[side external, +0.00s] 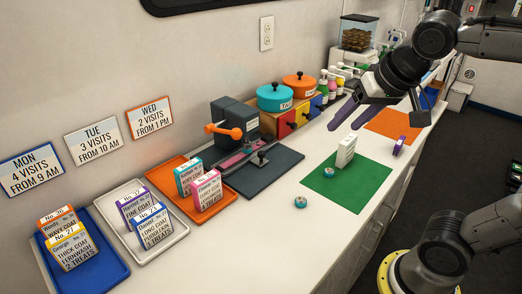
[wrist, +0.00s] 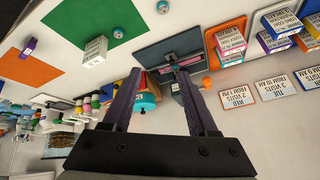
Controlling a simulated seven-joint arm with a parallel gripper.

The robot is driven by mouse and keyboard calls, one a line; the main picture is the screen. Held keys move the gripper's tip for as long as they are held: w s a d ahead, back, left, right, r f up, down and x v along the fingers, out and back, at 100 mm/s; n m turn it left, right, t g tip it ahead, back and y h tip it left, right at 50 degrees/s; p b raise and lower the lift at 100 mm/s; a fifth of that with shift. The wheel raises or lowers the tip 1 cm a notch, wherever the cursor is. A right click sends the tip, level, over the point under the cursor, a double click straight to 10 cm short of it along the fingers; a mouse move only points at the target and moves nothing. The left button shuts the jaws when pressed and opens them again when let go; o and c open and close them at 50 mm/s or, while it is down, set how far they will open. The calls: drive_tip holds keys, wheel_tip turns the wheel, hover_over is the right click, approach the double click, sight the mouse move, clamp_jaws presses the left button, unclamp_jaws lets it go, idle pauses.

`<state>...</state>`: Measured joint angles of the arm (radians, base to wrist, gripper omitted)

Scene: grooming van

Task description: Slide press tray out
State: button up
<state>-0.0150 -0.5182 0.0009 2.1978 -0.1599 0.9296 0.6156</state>
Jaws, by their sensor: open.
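The dark grey press (side external: 232,120) with its orange lever stands against the wall in the side view. Its tray (side external: 238,160), with a pinkish strip, extends from the press over a dark base plate (side external: 284,165). A dark knob (side external: 261,157) stands at the tray's front end. In the wrist view the base plate (wrist: 155,52) and the knob (wrist: 171,57) show beyond the fingertips, and the press is partly hidden by a finger. My gripper (side external: 343,127) is open and empty, its purple fingers above the counter, right of the press and apart from it. It also shows in the wrist view (wrist: 158,72).
Teal (side external: 275,97) and orange (side external: 299,84) pots stand on a coloured drawer box beside the press. A white box (side external: 346,151) stands on the green mat (side external: 335,188). An orange tray (side external: 166,183) with treat boxes lies left of the base plate. A small teal-topped tin (side external: 300,202) sits in front.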

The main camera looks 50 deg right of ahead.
drive_tip(key=w+r+m, duration=0.1)
drive_tip(key=w+m, duration=0.1)
drive_tip(key=w, duration=0.5)
drive_tip(key=g+h, duration=0.2)
drive_tip(key=g, duration=0.1)
hover_over(262, 152)
drive_tip(key=s+a, duration=0.4)
wheel_tip(262, 152, down, 10)
drive_tip(key=shift+m, duration=0.4)
drive_tip(key=x, duration=1.3)
drive_tip(key=shift+a+f, duration=0.25)
clamp_jaws()
drive_tip(key=shift+r, duration=0.1)
